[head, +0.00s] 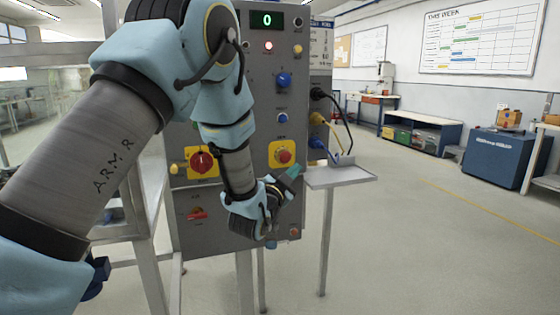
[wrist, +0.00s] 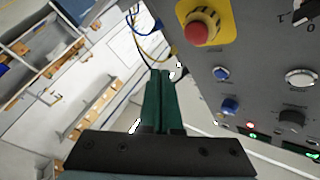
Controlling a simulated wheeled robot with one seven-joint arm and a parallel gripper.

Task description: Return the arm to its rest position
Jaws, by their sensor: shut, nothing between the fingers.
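My arm (head: 125,130) reaches in from the left in the head view, bent at the elbow, with its lower part hanging in front of a grey control panel (head: 262,130). My gripper (head: 294,172) is at the panel's lower right, just below a red mushroom button on a yellow plate (head: 284,155). In the wrist view the green fingers of my gripper (wrist: 163,75) lie together and hold nothing. The red button also shows in the wrist view (wrist: 200,27), at the upper right. I cannot tell whether the gripper touches the panel.
A small grey shelf (head: 340,178) stands right of the panel, close to my gripper, with cables (head: 335,115) above it. A metal frame (head: 150,230) stands on the left. The floor (head: 420,240) to the right is clear. A blue cabinet (head: 495,158) stands farther back.

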